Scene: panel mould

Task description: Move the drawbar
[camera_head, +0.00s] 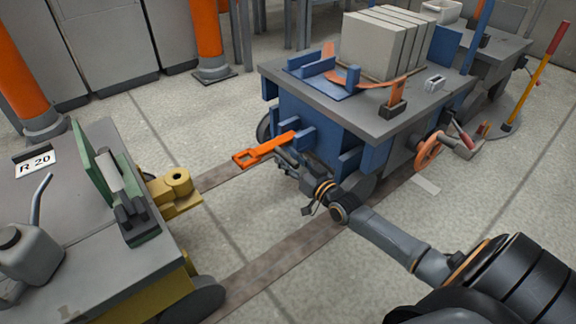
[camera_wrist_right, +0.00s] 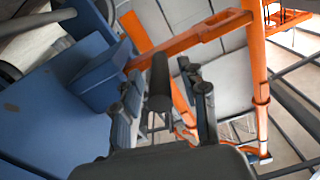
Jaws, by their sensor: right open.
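The orange drawbar (camera_head: 264,148) sticks out from the front of the blue cart (camera_head: 345,135), its slotted end toward the yellow coupling (camera_head: 178,186) on the left vehicle, with a gap between them. In the right wrist view the drawbar (camera_wrist_right: 190,42) crosses the upper middle. My right gripper (camera_head: 284,156) is beside the drawbar, close to the cart's front. In the wrist view its open fingers (camera_wrist_right: 162,92) stand either side of a dark cylindrical grip (camera_wrist_right: 159,82), which looks joined to the drawbar; I cannot tell whether they touch it. My left gripper is out of view.
Grey blocks (camera_head: 385,42) sit on the cart's top. An orange handwheel (camera_head: 429,152) is on its side. The left vehicle carries a grey can (camera_head: 30,255) and a green bracket (camera_head: 105,170). Rails (camera_head: 285,258) cross the floor; orange posts (camera_head: 207,35) stand behind.

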